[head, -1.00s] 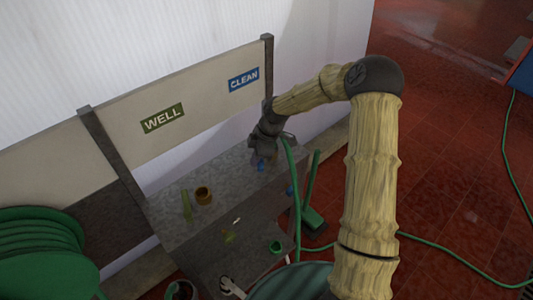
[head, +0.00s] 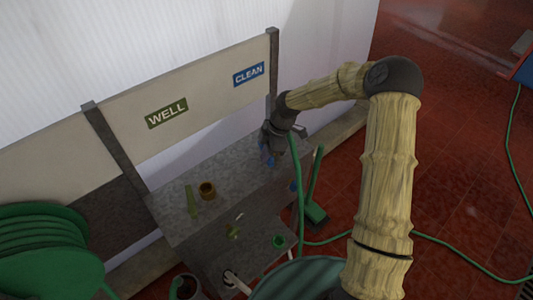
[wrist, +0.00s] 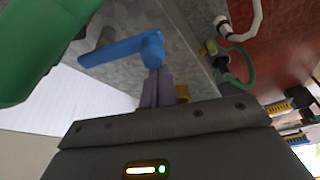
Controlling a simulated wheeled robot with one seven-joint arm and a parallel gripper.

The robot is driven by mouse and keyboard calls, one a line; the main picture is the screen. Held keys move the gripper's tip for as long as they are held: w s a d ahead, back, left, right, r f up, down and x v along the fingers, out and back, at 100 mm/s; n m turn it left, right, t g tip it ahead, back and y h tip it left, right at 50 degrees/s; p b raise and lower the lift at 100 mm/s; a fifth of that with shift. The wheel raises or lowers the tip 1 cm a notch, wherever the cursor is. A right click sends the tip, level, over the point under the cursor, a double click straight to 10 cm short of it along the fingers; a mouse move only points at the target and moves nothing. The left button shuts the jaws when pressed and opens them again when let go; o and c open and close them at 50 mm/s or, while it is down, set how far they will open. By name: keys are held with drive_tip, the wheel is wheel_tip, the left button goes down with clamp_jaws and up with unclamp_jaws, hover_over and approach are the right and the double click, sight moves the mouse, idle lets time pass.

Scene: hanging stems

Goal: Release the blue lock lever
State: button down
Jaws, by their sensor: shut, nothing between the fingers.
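The blue lock lever (wrist: 120,48) shows in the wrist view as a flat handle reaching left from a round hub. My gripper (wrist: 156,84) is shut and empty, pointing at the lever's hub. Its two purple-grey fingers are side by side. Their tips look very close to the hub or touching it; I cannot tell which. In the head view my gripper (head: 270,158) points down over the bench top.
A large green part (wrist: 35,45) fills the wrist view's left, close to the lever. The grey bench (head: 185,225) carries a brown cup (head: 207,190) and a green stem-like piece (head: 191,202). A green hose (head: 297,190) hangs by its right end. WELL and CLEAN signs mark the board behind.

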wheel_tip(320, 180, up, 10)
drive_tip(key=b, duration=0.2)
drive_tip(key=shift+a+f, duration=0.25)
drive_tip(key=shift+a, duration=0.1)
idle(0.4)
drive_tip(key=shift+s, duration=0.1)
idle(0.3)
